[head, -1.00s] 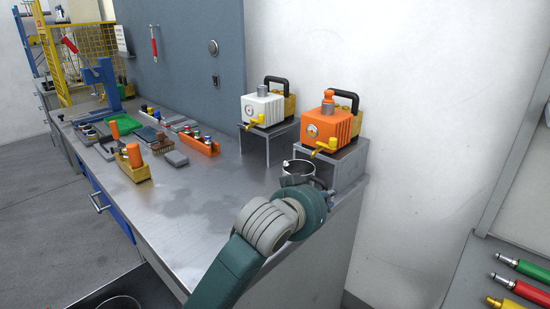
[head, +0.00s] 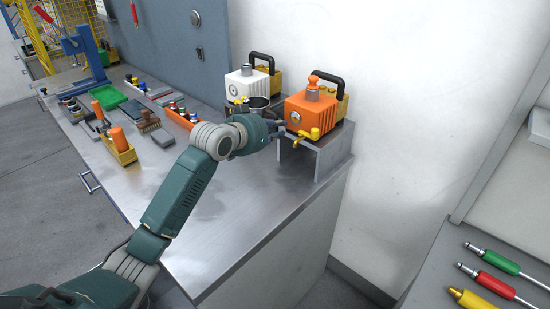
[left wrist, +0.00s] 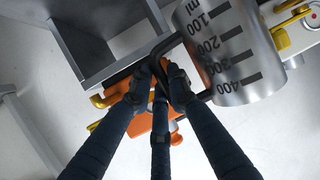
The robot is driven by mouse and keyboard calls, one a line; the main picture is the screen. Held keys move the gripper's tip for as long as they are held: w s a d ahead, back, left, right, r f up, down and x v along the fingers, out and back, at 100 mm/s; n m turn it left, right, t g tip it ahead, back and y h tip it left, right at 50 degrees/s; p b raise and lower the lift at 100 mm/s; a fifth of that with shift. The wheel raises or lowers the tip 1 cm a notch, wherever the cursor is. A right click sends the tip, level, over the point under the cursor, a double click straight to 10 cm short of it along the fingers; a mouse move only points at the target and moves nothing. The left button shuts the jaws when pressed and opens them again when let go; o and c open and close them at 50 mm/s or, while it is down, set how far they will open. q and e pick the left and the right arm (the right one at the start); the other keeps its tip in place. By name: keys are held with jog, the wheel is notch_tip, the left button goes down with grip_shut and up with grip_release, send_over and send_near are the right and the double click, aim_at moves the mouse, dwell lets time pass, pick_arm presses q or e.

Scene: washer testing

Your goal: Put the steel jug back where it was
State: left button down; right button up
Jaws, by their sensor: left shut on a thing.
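The steel jug (head: 259,103) shows in the head view as a dark round opening with a metal rim, in front of the white pump and left of the orange pump. In the left wrist view the jug (left wrist: 236,62) fills the upper right, with black ml marks on its side. My left gripper (head: 275,128) is shut on the jug's dark handle; its dark fingers (left wrist: 160,80) meet there in the left wrist view. The arm hides part of the jug's body in the head view. My right gripper is not in view.
The orange pump (head: 312,112) stands on a grey metal stand (head: 327,150), close to my left gripper. The white pump (head: 246,84) is behind the jug. An orange rack (head: 180,117) and a yellow holder (head: 119,149) lie left. The bench's front part (head: 240,205) is clear.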

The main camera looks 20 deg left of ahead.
pick_arm(q)
jog(key=shift+w+f, duration=0.2)
jog(key=shift+f, duration=5.65)
jog(key=shift+f, duration=0.1)
jog(key=c, duration=1.7)
grip_release()
jog(key=shift+o, duration=0.2)
jog(key=v, duration=1.2)
jog(key=shift+d, duration=0.1)
